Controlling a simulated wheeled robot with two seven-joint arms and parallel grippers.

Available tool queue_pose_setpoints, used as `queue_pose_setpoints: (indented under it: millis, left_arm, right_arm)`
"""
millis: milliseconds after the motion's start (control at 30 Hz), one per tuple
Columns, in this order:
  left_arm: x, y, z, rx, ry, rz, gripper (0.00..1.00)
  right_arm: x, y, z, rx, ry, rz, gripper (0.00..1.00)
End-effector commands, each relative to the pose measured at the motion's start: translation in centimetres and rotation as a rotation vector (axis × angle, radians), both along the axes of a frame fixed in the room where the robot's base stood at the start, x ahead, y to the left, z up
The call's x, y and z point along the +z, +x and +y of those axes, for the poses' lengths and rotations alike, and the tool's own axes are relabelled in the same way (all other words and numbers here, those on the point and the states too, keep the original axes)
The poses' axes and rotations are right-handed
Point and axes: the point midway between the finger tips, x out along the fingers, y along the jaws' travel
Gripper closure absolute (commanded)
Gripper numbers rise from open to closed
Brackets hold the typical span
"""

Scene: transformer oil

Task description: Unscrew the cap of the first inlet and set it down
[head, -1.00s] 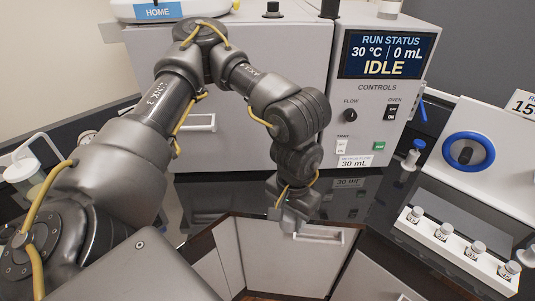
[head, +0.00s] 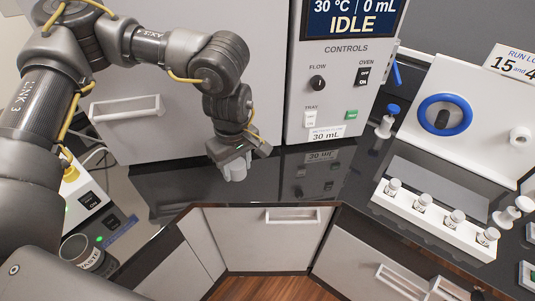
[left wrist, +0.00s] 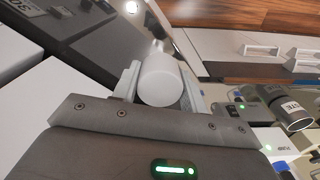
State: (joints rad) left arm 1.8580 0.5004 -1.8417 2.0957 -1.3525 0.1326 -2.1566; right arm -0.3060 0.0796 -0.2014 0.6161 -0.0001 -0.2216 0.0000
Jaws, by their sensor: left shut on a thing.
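My left gripper (head: 240,153) is over the black counter in front of the large grey cabinet, pointing down. It is shut on a white cap-like cylinder (head: 236,173). In the left wrist view, this cylinder (left wrist: 160,80) sits between the two fingers, its round white face toward the camera. I cannot tell for sure that it is the inlet's cap. A blue ring around a dark centre (head: 445,116) is on the sloped white panel at the right. A white round knob (head: 520,137) is on that panel's right side. My right gripper is not in view.
A white rack (head: 440,233) with several small vials stands on the right counter. A blue-topped piece (head: 388,121) stands behind it. A waste beaker (head: 85,252) is at the lower left. The black counter (head: 180,185) left of my gripper is clear.

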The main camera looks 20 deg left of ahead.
Motion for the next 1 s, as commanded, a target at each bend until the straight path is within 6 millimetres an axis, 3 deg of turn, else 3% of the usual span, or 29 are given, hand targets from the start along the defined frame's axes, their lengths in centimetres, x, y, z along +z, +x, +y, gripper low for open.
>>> queue_pose_setpoints:
  millis: [33, 300, 500, 700, 1000]
  left_arm:
    - [-0.8, 1.1, -0.7, 0.161, -0.003, -0.004, 0.89]
    - [-1.5, 5.8, -3.5, 1.096, -0.023, -0.016, 0.89]
    - [-1.7, 7.8, -4.9, 1.578, -0.032, -0.010, 0.89]
    - [-1.6, 8.6, -5.5, 1.794, -0.033, -0.004, 0.89]
    - [-1.6, 8.7, -5.5, 1.822, -0.033, -0.003, 0.89]
  right_arm:
    - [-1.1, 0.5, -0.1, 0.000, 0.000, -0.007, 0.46]
    - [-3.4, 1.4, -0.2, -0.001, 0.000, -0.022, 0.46]
    - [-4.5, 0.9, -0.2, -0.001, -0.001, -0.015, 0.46]
    - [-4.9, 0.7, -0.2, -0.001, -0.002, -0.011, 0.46]
    - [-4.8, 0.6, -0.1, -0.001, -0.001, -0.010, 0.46]
